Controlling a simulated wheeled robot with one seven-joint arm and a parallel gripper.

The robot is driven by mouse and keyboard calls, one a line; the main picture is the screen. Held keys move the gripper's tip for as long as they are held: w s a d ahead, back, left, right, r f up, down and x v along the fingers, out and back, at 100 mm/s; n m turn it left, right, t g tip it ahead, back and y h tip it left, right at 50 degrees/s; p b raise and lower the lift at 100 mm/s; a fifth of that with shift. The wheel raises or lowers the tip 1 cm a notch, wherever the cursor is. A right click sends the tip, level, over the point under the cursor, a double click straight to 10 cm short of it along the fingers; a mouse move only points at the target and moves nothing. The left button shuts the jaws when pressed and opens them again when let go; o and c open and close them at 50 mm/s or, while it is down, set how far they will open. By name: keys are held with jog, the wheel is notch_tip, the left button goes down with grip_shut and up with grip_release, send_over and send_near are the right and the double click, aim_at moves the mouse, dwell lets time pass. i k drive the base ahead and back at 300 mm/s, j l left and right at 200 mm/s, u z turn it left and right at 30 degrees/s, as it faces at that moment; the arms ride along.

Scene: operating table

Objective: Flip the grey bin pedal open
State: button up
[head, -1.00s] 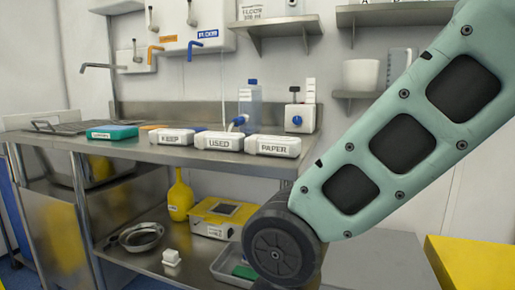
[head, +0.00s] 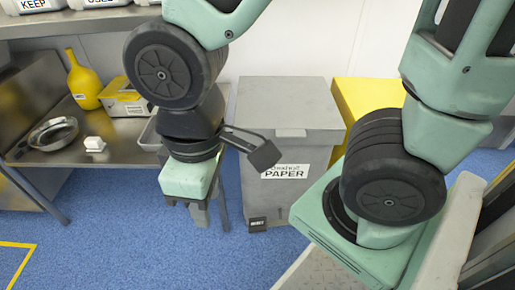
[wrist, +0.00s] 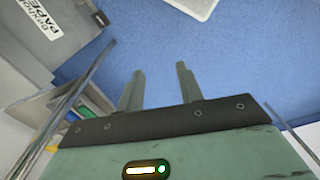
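The grey bin (head: 310,105) stands on the blue floor with its lid down and a PAPER label on its front. It also shows in the wrist view (wrist: 75,55) at the upper left. Its small dark pedal (head: 257,224) is low at the front left; a dark piece at the bin's edge in the wrist view (wrist: 101,18) looks like it. My gripper (head: 201,222) points down left of the pedal, apart from it. In the wrist view my gripper (wrist: 160,67) has two separated fingers with nothing between them.
A yellow bin (head: 372,100) stands behind and right of the grey one. A steel table with a low shelf (head: 105,150) is at the left, holding a yellow bottle (head: 83,80) and a metal bowl (head: 54,133). Blue floor (head: 130,240) is clear in front.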

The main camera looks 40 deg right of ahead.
aim_at(256, 224)
jog(key=k+l+u, duration=0.25)
jog(key=k+l, duration=0.5)
